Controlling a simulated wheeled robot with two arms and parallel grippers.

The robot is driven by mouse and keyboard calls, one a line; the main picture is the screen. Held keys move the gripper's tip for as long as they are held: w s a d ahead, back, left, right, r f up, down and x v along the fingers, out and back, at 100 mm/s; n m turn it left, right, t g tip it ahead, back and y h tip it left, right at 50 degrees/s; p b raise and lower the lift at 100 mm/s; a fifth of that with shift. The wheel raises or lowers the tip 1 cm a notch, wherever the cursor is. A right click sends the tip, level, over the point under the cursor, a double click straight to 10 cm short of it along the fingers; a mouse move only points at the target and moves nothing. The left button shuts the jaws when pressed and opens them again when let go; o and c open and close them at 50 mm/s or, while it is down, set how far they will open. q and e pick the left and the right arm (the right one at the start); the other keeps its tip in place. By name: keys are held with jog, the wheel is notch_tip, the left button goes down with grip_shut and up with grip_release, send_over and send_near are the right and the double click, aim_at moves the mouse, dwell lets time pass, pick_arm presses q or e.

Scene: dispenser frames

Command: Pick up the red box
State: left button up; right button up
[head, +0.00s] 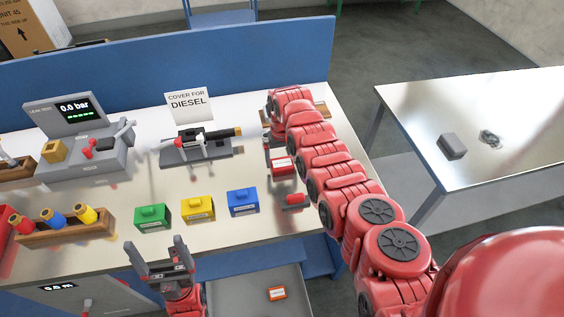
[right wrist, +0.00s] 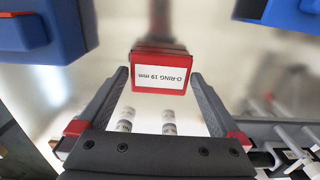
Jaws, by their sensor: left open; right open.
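The red box (head: 283,168) has a white label and stands at the right part of the workbench. In the right wrist view the red box (right wrist: 160,72) shows its label, "O-RING 19 mm", upside down. My right gripper (right wrist: 160,80) is open, with its fingertips at either side of the box's near edge. Gaps seem to show between fingers and box, so no grip is seen. In the head view my right arm reaches over the bench and its jaws (head: 276,146) are hard to make out. My left gripper (head: 161,250) is open and empty at the bench's front edge.
Green (head: 152,216), yellow (head: 198,208) and blue (head: 242,203) boxes stand in a row left of the red box. A small red piece (head: 294,200) lies in front of it. A dark fixture (head: 195,150) stands behind. A side table (head: 500,150) is at the right.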

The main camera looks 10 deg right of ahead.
jog(key=shift+f, duration=1.05)
jog(key=c, duration=1.1)
